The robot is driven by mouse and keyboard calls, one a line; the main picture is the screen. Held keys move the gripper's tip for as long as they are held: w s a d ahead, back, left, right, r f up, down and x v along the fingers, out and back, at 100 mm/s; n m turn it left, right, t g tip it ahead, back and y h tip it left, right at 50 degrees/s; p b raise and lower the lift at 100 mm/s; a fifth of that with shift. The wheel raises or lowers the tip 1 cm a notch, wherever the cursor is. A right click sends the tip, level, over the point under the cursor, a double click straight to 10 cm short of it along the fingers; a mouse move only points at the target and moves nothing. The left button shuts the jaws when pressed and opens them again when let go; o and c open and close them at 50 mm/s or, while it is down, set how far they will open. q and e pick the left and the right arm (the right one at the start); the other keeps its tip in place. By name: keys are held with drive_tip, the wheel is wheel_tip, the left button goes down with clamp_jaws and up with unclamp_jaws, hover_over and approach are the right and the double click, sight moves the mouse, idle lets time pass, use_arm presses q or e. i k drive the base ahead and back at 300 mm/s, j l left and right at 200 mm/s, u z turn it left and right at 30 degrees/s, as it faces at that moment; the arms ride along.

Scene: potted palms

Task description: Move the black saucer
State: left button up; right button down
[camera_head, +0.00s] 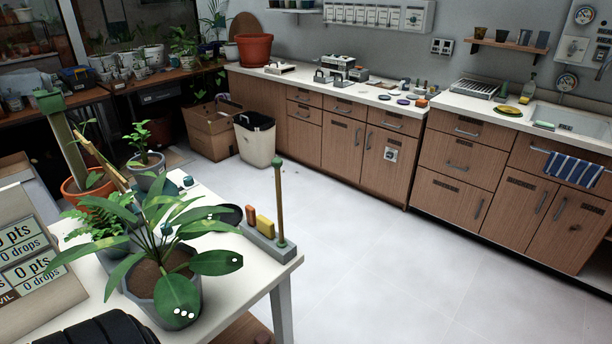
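The black saucer (231,214) lies on the white table at the lower left, behind the large potted plant. Leaves cover part of it, and only its right side shows clearly. The potted plant (160,275) stands in a grey pot near the table's front, with broad spotted leaves spreading around it. Neither of my grippers is in view.
A grey holder (268,243) with a yellow block, an orange block and a green-topped post stands right of the saucer, at the white table's (235,290) right edge. A scoreboard (30,250) stands at left. The floor (400,260) is clear.

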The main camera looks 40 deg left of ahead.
sight(235, 219)
drive_tip(key=i+u, duration=0.25)
drive_tip(key=i, duration=0.25)
drive_tip(key=i+l+u, duration=0.3)
drive_tip(key=i, duration=0.15)
drive_tip(key=i+l+u, duration=0.25)
drive_tip(key=i, duration=0.25)
drive_tip(key=j, duration=0.1)
